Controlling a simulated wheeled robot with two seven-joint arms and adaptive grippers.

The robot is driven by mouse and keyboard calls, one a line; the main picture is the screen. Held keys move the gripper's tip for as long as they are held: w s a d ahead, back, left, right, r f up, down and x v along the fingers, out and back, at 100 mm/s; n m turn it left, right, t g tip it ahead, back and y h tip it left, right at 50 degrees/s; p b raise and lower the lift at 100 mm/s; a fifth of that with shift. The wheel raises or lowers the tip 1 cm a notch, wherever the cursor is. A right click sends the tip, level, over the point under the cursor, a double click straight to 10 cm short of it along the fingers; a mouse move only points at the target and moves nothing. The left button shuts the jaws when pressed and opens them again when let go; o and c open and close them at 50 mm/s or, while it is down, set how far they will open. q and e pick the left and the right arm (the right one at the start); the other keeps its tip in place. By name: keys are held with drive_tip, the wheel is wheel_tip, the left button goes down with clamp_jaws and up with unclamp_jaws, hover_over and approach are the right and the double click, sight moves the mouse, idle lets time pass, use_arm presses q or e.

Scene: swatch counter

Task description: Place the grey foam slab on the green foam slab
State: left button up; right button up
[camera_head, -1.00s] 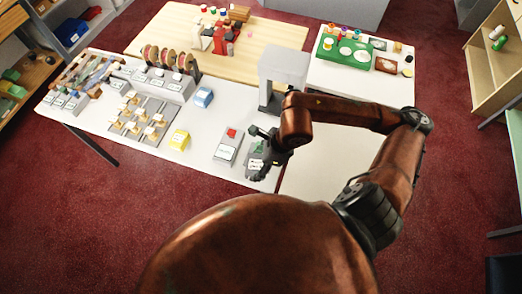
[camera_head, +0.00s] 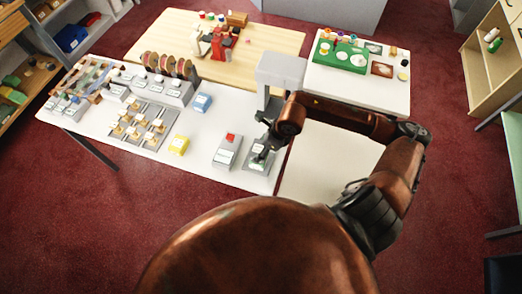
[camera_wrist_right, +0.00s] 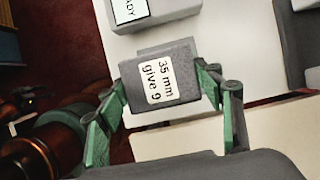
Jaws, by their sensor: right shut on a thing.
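My right gripper (camera_wrist_right: 165,92) is shut on a grey foam slab (camera_wrist_right: 182,91) in the right wrist view. The slab carries a white label reading "35 mm give 9", and the green-faced fingers press its two sides. In the head view my right gripper (camera_head: 259,157) is low over a grey plate (camera_head: 255,182) near the counter's front right corner. In the wrist view a grey edge (camera_wrist_right: 165,46) shows just behind the slab; whether they touch is unclear. I cannot make out a green foam slab; the held slab and gripper cover what is beneath. My left gripper is not in view.
Left of the gripper is a grey stand (camera_head: 226,152) with a red block and a white label. A yellow block (camera_head: 179,145) and blue block (camera_head: 202,102) stand further left. A tall grey device (camera_head: 281,70) rises close behind. The side table (camera_head: 325,165) is bare.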

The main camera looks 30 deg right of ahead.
drive_tip(key=shift+w+d+f, duration=0.35)
drive_tip(key=shift+w+f, duration=0.15)
drive_tip(key=shift+f, duration=0.25)
drive_tip(key=shift+f+p, duration=0.35)
drive_tip(key=shift+f, duration=1.2)
drive_tip(key=o, duration=1.1)
drive_tip(key=shift+c, duration=0.2)
drive_tip(key=b+v, duration=0.1)
drive_tip(key=v, duration=1.1)
